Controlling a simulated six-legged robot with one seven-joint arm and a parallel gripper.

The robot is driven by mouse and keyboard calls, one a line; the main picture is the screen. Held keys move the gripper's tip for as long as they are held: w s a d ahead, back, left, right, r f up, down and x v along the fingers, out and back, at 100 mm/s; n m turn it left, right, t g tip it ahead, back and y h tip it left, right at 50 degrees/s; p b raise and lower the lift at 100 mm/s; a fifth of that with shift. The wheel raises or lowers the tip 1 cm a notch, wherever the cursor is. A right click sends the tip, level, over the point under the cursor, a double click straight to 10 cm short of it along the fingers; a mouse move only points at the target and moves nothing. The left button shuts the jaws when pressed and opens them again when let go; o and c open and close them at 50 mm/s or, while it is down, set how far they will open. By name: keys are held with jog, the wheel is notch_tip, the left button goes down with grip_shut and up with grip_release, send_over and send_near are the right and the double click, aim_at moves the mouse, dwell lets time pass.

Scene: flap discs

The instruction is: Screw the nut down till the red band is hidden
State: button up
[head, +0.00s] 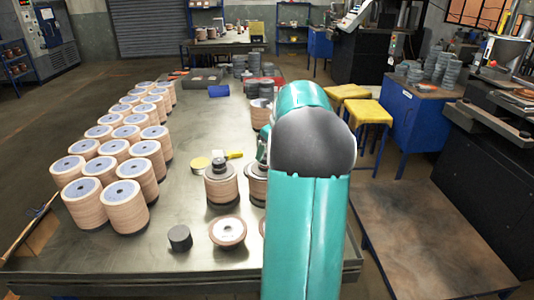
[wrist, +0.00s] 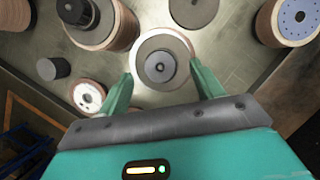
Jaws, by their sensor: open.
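A stack of flap discs (wrist: 139,50) with a dark round nut (wrist: 160,66) on top lies under my gripper (wrist: 161,71) in the wrist view. My gripper is open, with one green finger on each side of the nut and a gap to it. I cannot tell the fingers' height over the nut. In the head view this stack (head: 255,190) is partly hidden behind my arm. No red band shows in either view.
A second nutted stack (head: 221,188) stands just left. A dark cylinder (head: 180,238) and a loose disc (head: 228,231) lie in front. Rows of disc stacks (head: 126,207) fill the table's left side. A yellow-handled brush (head: 234,155) lies behind.

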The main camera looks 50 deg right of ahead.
jog(key=v, duration=1.1)
jog(key=shift+r, duration=0.2)
jog(key=shift+c, duration=1.3)
jog(key=shift+w+d+f+n+g, duration=0.1)
jog(key=shift+w+f+n+g, duration=0.75)
jog(key=shift+f, duration=1.35)
jog(key=shift+w+f+n+g, duration=0.65)
jog(key=shift+w+f, duration=0.35)
jog(key=shift+f, duration=1.15)
jog(key=shift+w+d+f+n+g, duration=0.1)
jog(key=shift+w+f+n+g, duration=0.7)
jog(key=shift+f, duration=1.4)
jog(key=shift+w, duration=0.1)
